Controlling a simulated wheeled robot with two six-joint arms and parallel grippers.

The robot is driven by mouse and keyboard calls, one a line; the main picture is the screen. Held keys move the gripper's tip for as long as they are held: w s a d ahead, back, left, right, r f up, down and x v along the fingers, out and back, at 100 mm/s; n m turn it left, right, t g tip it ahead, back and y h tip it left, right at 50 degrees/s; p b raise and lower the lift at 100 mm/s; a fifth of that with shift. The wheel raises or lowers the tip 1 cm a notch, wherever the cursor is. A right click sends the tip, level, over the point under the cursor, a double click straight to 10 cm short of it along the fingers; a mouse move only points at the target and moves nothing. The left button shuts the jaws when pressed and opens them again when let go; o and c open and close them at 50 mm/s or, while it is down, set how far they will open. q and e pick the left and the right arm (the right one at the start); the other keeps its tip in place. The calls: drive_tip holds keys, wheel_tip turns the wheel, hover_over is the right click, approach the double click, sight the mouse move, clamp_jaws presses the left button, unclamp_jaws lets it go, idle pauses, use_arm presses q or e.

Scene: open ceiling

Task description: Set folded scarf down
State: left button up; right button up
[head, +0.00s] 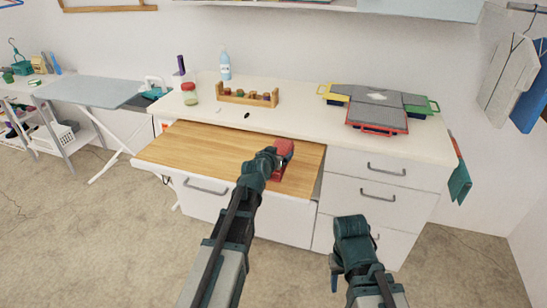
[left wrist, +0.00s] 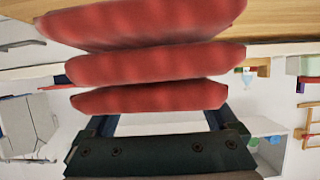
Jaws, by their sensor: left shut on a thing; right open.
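The folded red scarf (head: 284,148) is in my left gripper (head: 268,160), over the right part of the wooden pull-out board (head: 205,150). In the left wrist view the scarf (left wrist: 140,66) shows as several thick stacked layers across the picture, with the gripper's dark fingers (left wrist: 160,122) on either side. The wood lies close beyond the scarf; I cannot tell whether they touch. My left arm hides part of the scarf in the head view. My right gripper (head: 352,232) is open and empty, in front of the white drawers; its fingertips are hard to make out.
The white counter (head: 300,118) behind the board holds a wooden rack (head: 247,97), a red-lidded jar (head: 189,95), a bottle (head: 225,66) and grey cases (head: 378,105). An ironing board (head: 90,91) stands left. The board's left and middle are clear.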

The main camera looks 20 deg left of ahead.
use_arm(q)
drive_tip(key=shift+w+a+f, duration=0.1)
drive_tip(key=shift+w+a, duration=0.15)
drive_tip(key=shift+w, duration=0.35)
drive_tip(key=shift+w+a+f, duration=0.1)
drive_tip(key=shift+w+a, duration=0.15)
drive_tip(key=shift+w, duration=0.35)
drive_tip(key=shift+s, duration=0.15)
wheel_tip(320, 180, down, 3)
drive_tip(key=b, duration=0.3)
drive_tip(key=shift+f+b, duration=0.2)
drive_tip(key=shift+b, duration=0.1)
drive_tip(key=shift+f, duration=0.2)
drive_tip(key=o, duration=1.1)
drive_tip(key=shift+o, duration=0.2)
drive_tip(key=shift+r, duration=0.1)
drive_tip(key=shift+r, duration=0.15)
